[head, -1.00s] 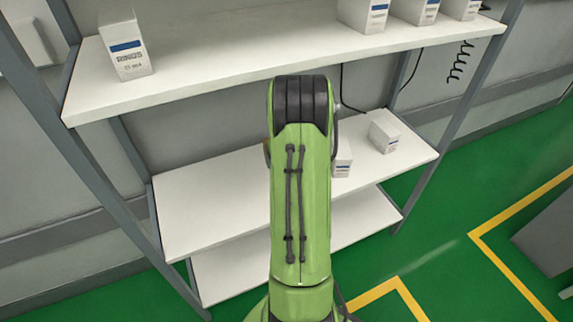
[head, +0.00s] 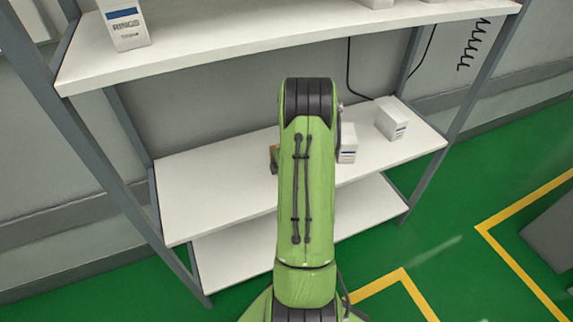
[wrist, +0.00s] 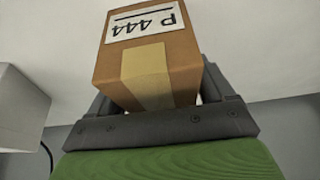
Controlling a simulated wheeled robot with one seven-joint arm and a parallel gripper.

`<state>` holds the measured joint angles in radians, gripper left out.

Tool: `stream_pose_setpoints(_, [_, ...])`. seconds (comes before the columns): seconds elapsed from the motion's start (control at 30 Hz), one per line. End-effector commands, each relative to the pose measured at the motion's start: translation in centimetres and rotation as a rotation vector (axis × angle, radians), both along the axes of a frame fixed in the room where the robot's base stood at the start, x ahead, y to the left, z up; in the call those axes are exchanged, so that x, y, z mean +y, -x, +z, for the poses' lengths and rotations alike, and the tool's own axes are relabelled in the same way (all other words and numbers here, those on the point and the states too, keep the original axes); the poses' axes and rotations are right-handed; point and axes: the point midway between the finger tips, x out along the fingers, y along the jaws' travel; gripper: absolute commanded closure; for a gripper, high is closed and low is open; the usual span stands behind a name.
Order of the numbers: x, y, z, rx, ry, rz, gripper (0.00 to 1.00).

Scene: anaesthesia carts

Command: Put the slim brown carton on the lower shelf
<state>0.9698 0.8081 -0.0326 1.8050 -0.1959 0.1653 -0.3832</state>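The slim brown carton (wrist: 150,60) fills the middle of the wrist view, with a white "P 444" label upside down in the picture and a strip of tan tape. My gripper (wrist: 155,88) is shut on it, one dark finger along each side. I cannot tell whether the carton touches that shelf.
Two white boxes stand on that shelf right of my arm, one close beside it (head: 348,152) and one farther right (head: 391,122). The shelf's left part is clear. A top shelf (head: 240,45) with white boxes is above; another shelf (head: 235,258) is below. Grey posts frame the rack.

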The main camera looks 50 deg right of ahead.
Motion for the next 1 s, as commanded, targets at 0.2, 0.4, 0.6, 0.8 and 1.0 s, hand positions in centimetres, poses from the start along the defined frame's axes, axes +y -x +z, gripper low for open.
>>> stream_pose_setpoints(0.2, [0.0, 0.0, 0.1, 0.0, 0.0, 0.0, 0.06])
stream_pose_setpoints(0.4, [0.0, 0.0, 0.7, -0.001, 0.001, 0.0, 0.06])
stream_pose_setpoints(0.6, [0.8, 1.6, 5.4, -0.002, 0.004, -0.002, 0.06])
stream_pose_setpoints(0.8, [1.9, 3.3, 9.9, -0.002, 0.003, -0.002, 0.06])
stream_pose_setpoints(1.0, [2.3, 4.0, 11.5, -0.001, 0.001, 0.0, 0.06])
